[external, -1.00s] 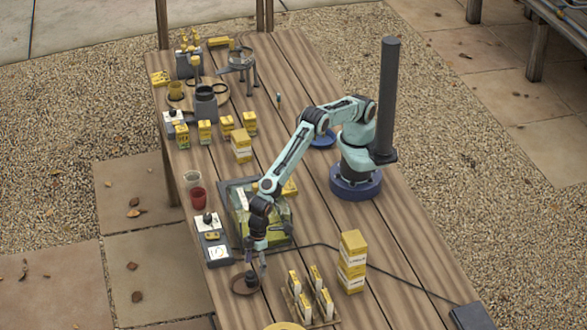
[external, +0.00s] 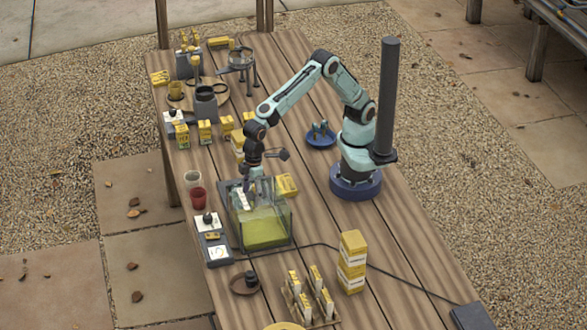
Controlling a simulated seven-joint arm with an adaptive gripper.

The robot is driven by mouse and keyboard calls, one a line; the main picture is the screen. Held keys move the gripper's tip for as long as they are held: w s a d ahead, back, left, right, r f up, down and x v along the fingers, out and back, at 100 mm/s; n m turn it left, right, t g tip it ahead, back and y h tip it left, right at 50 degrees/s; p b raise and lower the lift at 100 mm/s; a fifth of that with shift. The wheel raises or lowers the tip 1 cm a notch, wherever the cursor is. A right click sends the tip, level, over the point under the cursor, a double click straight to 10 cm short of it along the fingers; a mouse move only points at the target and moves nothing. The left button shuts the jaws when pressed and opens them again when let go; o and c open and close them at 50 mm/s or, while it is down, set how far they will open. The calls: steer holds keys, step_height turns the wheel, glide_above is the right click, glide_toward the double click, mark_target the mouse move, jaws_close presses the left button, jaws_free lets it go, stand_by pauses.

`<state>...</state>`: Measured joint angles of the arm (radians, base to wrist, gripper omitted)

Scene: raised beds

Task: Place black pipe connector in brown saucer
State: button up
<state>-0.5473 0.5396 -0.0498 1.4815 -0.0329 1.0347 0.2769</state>
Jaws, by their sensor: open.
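A small black piece, which looks like the black pipe connector (external: 251,278), sits in the brown saucer (external: 236,288) near the front left edge of the table. It is too small to make out its shape in detail. My gripper (external: 256,197) points down over the back part of the glass tank, well behind the saucer and apart from it. It is open, and I see nothing held in it. The fingertips are small and partly lost against the tank.
The glass tank (external: 288,228) with yellow-green contents stands between my gripper and the saucer. A scale (external: 218,253), a red cup (external: 198,197), stacked yellow boxes (external: 352,258) and a rack of small boxes (external: 322,318) surround the saucer. A blue dish (external: 320,140) lies near my base.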

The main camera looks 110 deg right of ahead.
steer(key=s+d+r+m, duration=0.1)
steer(key=s+d+r, duration=0.2)
steer(key=s+d, duration=0.45)
steer(key=s+d+r, duration=0.3)
steer(key=s+d, duration=0.3)
steer(key=d, duration=0.2)
steer(key=s+d+f, duration=0.1)
steer(key=s+d, duration=0.1)
steer(key=s, duration=0.4)
steer(key=s+d+f+g, duration=0.1)
steer(key=s+d, duration=0.2)
steer(key=s, duration=0.4)
steer(key=shift+f+m, duration=0.35)
steer(key=shift+m, duration=0.05)
steer(key=shift+w, duration=0.1)
